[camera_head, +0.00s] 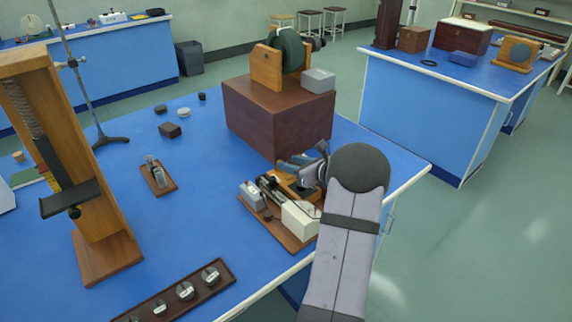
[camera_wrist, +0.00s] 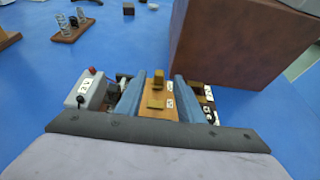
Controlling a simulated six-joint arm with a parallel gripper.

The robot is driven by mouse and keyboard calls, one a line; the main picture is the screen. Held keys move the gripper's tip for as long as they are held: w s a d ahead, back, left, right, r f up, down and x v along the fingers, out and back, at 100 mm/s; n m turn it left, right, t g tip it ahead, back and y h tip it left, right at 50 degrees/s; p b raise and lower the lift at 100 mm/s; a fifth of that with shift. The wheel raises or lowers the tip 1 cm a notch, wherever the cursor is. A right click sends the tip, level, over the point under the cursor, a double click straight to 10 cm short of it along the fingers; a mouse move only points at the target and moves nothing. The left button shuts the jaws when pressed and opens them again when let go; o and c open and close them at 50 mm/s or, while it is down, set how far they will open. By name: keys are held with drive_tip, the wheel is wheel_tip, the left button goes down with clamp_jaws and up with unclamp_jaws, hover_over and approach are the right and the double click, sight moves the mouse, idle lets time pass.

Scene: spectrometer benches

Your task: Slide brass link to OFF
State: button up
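In the wrist view, a brass block (camera_wrist: 158,77) stands upright on a small wooden panel (camera_wrist: 161,93); it looks like the brass link's handle. A second brass piece (camera_wrist: 156,103) lies nearer me on the same panel. Two white labels (camera_wrist: 169,87) are beside them, too small to read, so I cannot tell which position is OFF. My gripper (camera_wrist: 157,82) is open, one blue finger on each side of the panel, and nothing is visibly held. Contact with the brass cannot be told. In the head view, my gripper (camera_head: 287,165) hangs over the bench instrument, hiding the brass.
The instrument has a wooden base (camera_head: 272,226), a grey meter box (camera_head: 253,194) and a white box (camera_head: 300,219). A large brown box (camera_head: 277,115) stands close behind. Blue bench between is clear.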

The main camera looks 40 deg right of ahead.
drive_tip(key=shift+v, duration=1.1)
drive_tip(key=shift+a, duration=0.1)
drive_tip(key=a+n+g+y, duration=0.1)
drive_tip(key=a+n, duration=0.1)
drive_tip(key=a, duration=0.2)
drive_tip(key=a+n+g+y+p, duration=0.1)
drive_tip(key=a+n, duration=0.1)
drive_tip(key=a, duration=0.3)
drive_tip(key=a+n+g+y, duration=0.1)
drive_tip(key=a+n, duration=0.1)
drive_tip(key=a, duration=0.3)
drive_tip(key=shift+w+r+n+y+p, duration=0.3)
drive_tip(key=shift+w+n+p, duration=0.05)
drive_tip(key=shift+n, duration=0.05)
drive_tip(key=s+a+n+g+y+p, duration=0.1)
drive_tip(key=s+a+n+g+p, duration=0.1)
drive_tip(key=s+a+n+g, duration=0.45)
drive_tip(key=s+a+n+g+p, duration=0.1)
drive_tip(key=s+a+n, duration=0.45)
drive_tip(key=a, duration=0.75)
drive_tip(key=s+a+n+g+h+p, duration=0.3)
drive_tip(key=s+n+h+p, duration=0.15)
drive_tip(key=s+n, duration=1.1)
wheel_tip(320, 180, down, 14)
drive_tip(key=w+n+b, duration=0.1)
drive_tip(key=b, duration=1.4)
drive_tip(key=shift+w+n, duration=0.25)
drive_tip(key=shift+n, duration=0.1)
